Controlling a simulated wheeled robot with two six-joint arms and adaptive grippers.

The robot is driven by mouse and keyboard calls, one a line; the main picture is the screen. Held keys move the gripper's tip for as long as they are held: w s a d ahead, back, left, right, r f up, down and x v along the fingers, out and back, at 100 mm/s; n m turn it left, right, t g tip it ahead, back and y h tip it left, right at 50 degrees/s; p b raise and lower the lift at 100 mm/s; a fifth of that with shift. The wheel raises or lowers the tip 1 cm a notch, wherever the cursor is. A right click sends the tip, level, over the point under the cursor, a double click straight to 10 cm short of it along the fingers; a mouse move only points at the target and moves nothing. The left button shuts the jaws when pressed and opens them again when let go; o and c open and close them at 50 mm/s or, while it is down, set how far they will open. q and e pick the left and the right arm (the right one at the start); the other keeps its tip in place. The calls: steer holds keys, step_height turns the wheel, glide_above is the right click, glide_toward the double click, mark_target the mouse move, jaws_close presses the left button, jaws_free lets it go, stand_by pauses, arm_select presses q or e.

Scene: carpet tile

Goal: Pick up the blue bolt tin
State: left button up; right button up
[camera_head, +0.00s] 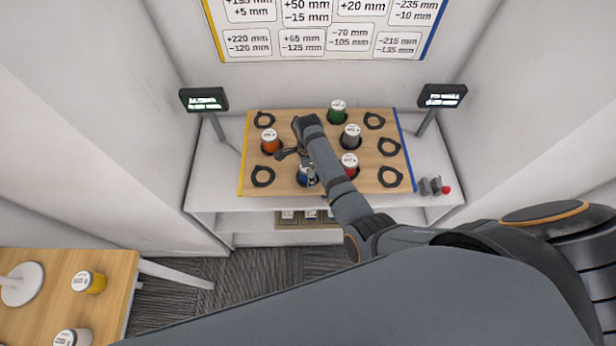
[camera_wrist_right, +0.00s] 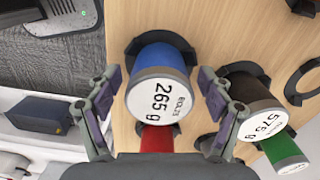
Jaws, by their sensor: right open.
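The blue bolt tin (camera_head: 306,180) stands on the wooden board, partly hidden by my right arm. In the right wrist view the blue tin (camera_wrist_right: 164,55) shows a white lid marked "265 g". My right gripper (camera_head: 291,153) is over the board beside the blue tin. In the right wrist view my right gripper (camera_wrist_right: 159,82) is open, with one finger on each side of the blue tin and a gap at both. Whether the fingers are level with the tin's body is hard to tell. My left gripper is not in view.
Small displays (camera_head: 204,99) flank the board.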

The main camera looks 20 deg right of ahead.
steer(key=shift+r, duration=0.1)
steer(key=shift+c, duration=0.9)
steer(key=c, duration=1.3)
